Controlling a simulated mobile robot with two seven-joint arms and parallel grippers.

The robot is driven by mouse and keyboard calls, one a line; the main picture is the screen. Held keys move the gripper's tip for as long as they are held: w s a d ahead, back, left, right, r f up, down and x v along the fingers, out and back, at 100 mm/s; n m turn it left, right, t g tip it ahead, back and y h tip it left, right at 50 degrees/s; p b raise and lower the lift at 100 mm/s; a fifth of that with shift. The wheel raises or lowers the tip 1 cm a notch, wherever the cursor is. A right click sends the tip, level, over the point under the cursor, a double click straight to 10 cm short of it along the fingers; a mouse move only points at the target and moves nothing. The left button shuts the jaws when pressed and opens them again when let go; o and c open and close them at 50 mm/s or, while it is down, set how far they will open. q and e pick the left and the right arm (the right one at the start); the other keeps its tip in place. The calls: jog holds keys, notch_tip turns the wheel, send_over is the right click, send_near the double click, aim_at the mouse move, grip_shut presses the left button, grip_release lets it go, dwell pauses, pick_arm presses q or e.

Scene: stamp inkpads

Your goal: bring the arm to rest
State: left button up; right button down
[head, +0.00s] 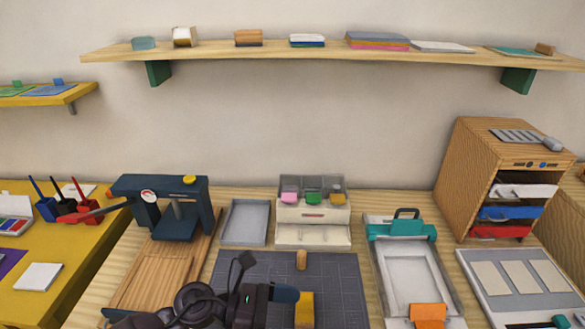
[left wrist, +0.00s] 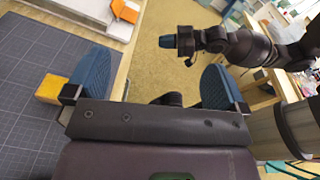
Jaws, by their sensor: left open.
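My left gripper (head: 266,281) is over the near part of the dark cutting mat (head: 338,275) in the head view. In the left wrist view its two blue fingers (left wrist: 154,80) stand wide apart with nothing between them. A yellow block (head: 304,310) is on the mat just right of the gripper; it also shows beside the left finger in the left wrist view (left wrist: 48,89). My right gripper (left wrist: 172,42) shows in the left wrist view as a dark arm end with a blue tip; its jaw opening is unclear.
A wooden-handled stamp (head: 301,259) stands at the mat's back. A drawer unit (head: 313,235) with inkpads is behind it. A dark press (head: 165,187) stands left, a tray with an orange piece (head: 429,313) right. A wooden cabinet (head: 480,150) stands far right. A shelf (head: 290,54) runs above.

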pick_arm(q)
jog(key=w+a+f+n+t+y, duration=0.1)
jog(key=a+n+t+y, duration=0.1)
jog(key=a+n+t, duration=0.5)
jog(key=w+a+n+t+y, duration=0.15)
jog(key=n+t, duration=0.25)
jog(key=n, duration=0.8)
jog(key=w+a+f+n+t+y, duration=0.1)
jog(key=a+n+t+y, duration=0.1)
jog(key=a+n+t, duration=0.5)
jog(key=s+a+f+n+g+y, duration=0.3)
jog(key=s+a+f+n+y, duration=0.2)
jog(key=n, duration=0.7)
jog(key=s+a+f+n+g+y, duration=0.3)
jog(key=s+a+f+n+y, duration=0.3)
jog(key=f+n, duration=0.4)
jog(key=shift+s+a+n, duration=0.15)
jog(key=shift+s+n, duration=0.7)
jog(key=shift+n, duration=0.05)
